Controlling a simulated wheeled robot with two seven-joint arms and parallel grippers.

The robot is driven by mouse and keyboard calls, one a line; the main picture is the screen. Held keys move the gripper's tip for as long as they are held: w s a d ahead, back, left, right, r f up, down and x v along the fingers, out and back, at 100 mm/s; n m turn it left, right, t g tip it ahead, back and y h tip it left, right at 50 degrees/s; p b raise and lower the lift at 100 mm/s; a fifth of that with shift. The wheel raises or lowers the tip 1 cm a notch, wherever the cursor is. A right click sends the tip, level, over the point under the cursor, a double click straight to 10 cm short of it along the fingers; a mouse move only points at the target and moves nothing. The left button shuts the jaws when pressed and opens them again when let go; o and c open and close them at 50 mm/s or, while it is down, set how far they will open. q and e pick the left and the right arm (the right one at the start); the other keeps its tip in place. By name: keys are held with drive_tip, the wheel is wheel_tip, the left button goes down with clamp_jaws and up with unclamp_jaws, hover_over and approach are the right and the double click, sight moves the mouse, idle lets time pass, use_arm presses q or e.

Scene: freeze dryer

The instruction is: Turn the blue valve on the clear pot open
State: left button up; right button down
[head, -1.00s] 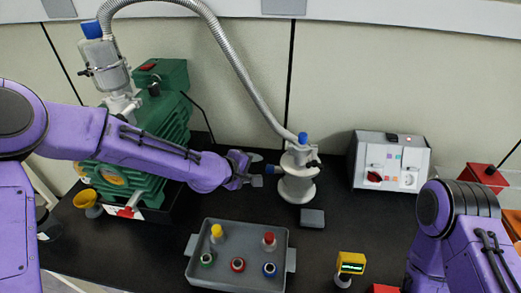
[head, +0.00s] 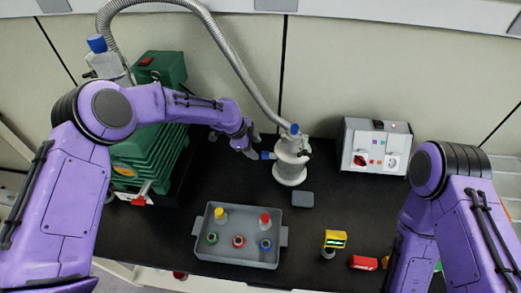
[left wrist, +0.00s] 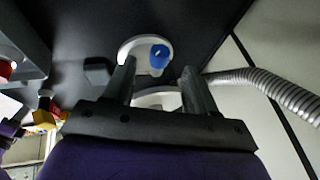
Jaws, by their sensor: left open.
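The clear pot (head: 290,172) stands upright on the black bench, right of centre in the head view. It carries a blue valve knob (head: 266,155) on its left side and a blue piece (head: 294,129) on top. My left gripper (head: 253,146) is open just left of the pot, close to the side knob. In the left wrist view one blue knob (left wrist: 160,56) shows between and just beyond the open fingers (left wrist: 157,75), with the pale pot (left wrist: 158,98) partly hidden behind them. I cannot tell whether they touch. My right gripper is out of view.
A metal hose (head: 232,55) arches down to the pot. A green pump (head: 150,165) is at left. A grey tray (head: 240,255) of vials lies in front. A control box (head: 372,148) stands right. A small grey block (head: 302,199) lies beside the pot. A yellow-topped gauge (head: 334,240) stands in front.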

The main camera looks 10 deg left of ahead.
sight(265, 155)
use_arm(q)
drive_tip(key=p+x, duration=0.1)
drive_tip(key=x, duration=0.4)
drive_tip(key=shift+w+d+f, duration=0.1)
drive_tip(key=shift+f, duration=0.05)
drive_tip(key=c, duration=1.1)
drive_tip(key=shift+o, duration=0.2)
